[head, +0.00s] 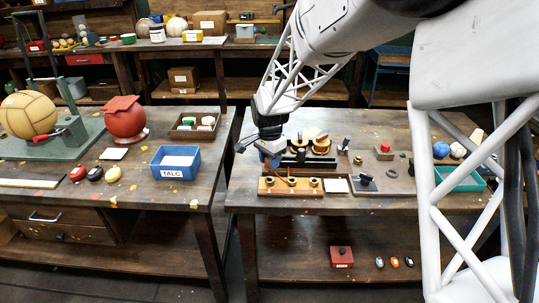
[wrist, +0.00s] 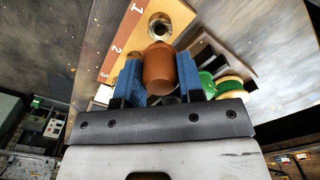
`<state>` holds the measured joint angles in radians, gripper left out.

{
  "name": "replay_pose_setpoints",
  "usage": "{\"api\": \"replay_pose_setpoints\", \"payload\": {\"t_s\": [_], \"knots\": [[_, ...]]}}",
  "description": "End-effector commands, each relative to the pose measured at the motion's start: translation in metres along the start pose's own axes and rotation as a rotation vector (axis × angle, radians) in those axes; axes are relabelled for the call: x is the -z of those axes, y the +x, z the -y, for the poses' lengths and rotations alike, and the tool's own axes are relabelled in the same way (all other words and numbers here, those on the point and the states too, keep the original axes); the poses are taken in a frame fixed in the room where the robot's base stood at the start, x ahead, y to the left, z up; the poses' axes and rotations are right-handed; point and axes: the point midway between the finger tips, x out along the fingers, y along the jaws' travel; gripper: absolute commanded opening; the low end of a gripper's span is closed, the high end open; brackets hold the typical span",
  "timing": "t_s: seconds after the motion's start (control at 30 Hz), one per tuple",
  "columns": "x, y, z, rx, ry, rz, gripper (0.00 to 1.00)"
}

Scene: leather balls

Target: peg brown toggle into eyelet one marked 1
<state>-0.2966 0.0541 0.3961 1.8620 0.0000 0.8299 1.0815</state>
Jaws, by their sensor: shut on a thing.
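My gripper (wrist: 160,80) is shut on the brown toggle (wrist: 160,68), which sits between its two blue pads in the wrist view. The orange board (wrist: 122,45) with the marks 1, 2 and 3 lies beyond it. The metal-rimmed eyelet one (wrist: 160,26) is beside the 1, just above the toggle in the picture. The toggle looks apart from the eyelet, though its height over the board is hard to tell. In the head view my gripper (head: 270,152) is over the back left of the board (head: 292,192); the toggle is hard to make out there.
Spools of thread (head: 320,143) stand right behind the board, close to my gripper. A white card (head: 336,185) and a dark block with a knob (head: 366,181) lie to the right. A blue talc tray (head: 176,162) is on the left table, across a gap.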

Motion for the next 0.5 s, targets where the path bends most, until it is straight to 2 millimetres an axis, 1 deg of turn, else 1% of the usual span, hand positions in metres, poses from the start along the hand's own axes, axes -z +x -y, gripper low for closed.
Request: {"api": "replay_pose_setpoints", "payload": {"t_s": [0.2, 0.5], "knots": [[0.0, 0.012, 0.0, 0.0, 0.0, 0.0, 0.14], [0.0, 0.017, 0.0, 0.0, 0.0, 0.0, 0.14]]}}
